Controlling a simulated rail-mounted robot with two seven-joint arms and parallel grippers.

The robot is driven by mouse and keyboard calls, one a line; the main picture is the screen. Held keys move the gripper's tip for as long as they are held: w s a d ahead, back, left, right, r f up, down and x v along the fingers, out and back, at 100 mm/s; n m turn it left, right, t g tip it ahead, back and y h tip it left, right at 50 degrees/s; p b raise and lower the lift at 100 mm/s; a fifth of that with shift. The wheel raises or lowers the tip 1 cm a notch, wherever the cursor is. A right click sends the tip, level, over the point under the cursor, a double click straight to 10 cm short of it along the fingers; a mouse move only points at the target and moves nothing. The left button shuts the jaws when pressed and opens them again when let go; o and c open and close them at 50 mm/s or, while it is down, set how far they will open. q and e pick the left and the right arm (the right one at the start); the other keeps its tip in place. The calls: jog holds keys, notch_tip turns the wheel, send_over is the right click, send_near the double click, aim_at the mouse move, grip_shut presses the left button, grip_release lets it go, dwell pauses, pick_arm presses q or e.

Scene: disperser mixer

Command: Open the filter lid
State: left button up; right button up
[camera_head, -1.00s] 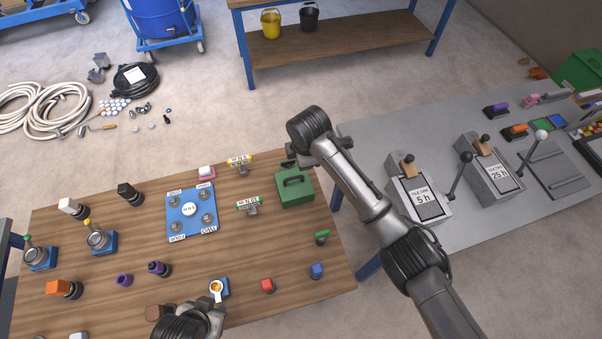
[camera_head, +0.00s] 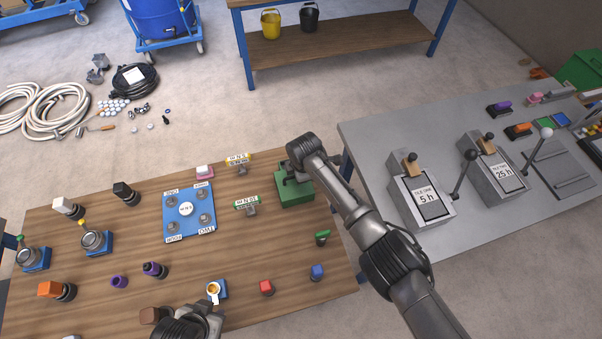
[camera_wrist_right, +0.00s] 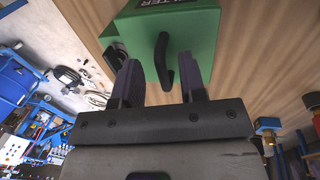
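The green filter box (camera_head: 294,193) stands at the right part of the wooden table. Its lid looks shut. My right gripper (camera_head: 298,175) is over the box and hides most of its top in the head view. In the right wrist view the green filter (camera_wrist_right: 190,35) shows part of its label, and its black handle (camera_wrist_right: 162,62) stands between the fingertips of my right gripper (camera_wrist_right: 163,82). The fingers are apart, with gaps to the handle on both sides. My left gripper (camera_head: 208,322) is at the table's front edge, mostly cut off, away from the filter.
A green-topped labelled valve (camera_head: 247,204) stands just left of the filter, with a blue plate (camera_head: 189,211) beyond it. A green knob (camera_head: 322,238) sits in front of the filter. The grey table (camera_head: 375,150) with levers is to the right, across a gap.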

jog(key=shift+f, duration=0.2)
grip_shut()
dwell(0.4)
